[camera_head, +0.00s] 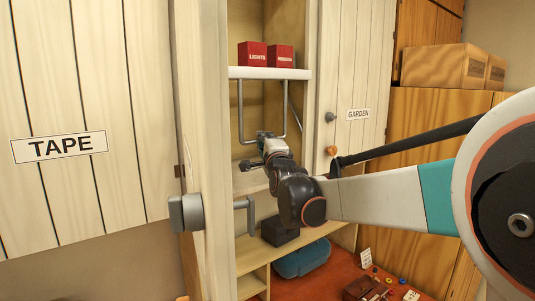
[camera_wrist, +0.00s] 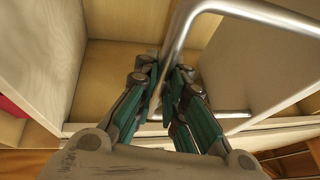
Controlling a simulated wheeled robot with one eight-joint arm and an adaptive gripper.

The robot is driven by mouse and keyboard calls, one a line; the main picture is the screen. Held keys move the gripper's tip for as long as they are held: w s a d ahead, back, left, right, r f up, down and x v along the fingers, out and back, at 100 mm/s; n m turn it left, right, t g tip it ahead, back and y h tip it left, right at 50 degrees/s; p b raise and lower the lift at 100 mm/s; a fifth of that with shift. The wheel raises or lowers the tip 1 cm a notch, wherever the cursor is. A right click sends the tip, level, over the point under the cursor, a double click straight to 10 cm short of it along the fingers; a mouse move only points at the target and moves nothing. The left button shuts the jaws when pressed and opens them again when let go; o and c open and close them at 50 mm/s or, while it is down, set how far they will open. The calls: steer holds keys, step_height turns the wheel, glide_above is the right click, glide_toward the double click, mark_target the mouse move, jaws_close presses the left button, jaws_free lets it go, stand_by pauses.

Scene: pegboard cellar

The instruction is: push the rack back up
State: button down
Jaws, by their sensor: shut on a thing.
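The rack (camera_head: 270,73) is a white shelf inside the open tall cupboard, carrying two red boxes, one labelled LIGHTS (camera_head: 252,54). A U-shaped metal handle (camera_head: 240,105) hangs below it. My gripper (camera_head: 264,137) is at the handle's low crossbar in the head view. In the wrist view the handle (camera_wrist: 182,35) passes between the fingers of my gripper (camera_wrist: 172,78), which are shut on it. The exact contact is partly hidden by the fingers.
The open cupboard door with a grey latch (camera_head: 187,213) stands left of my arm. Right are the GARDEN door (camera_head: 358,114) and a cardboard box (camera_head: 445,66). A dark box (camera_head: 280,231) and a blue case (camera_head: 301,259) lie below, near a red surface with small items.

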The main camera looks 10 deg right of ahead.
steer(key=w+a+r+p, duration=0.2)
steer(key=w+r, duration=0.4)
steer(key=r, duration=0.3)
steer(key=shift+a+r+p, duration=0.2)
steer(key=shift+a+p, duration=0.1)
steer(key=shift+p, duration=0.25)
steer(key=shift+r, duration=0.1)
steer(key=c, duration=1.7)
jaws_free()
steer(key=shift+w, duration=0.15)
steer(key=shift+o, duration=0.2)
steer(key=shift+f, duration=0.2)
steer(key=s+f, duration=0.2)
steer(key=s, duration=0.9)
steer(key=shift+s, duration=0.4)
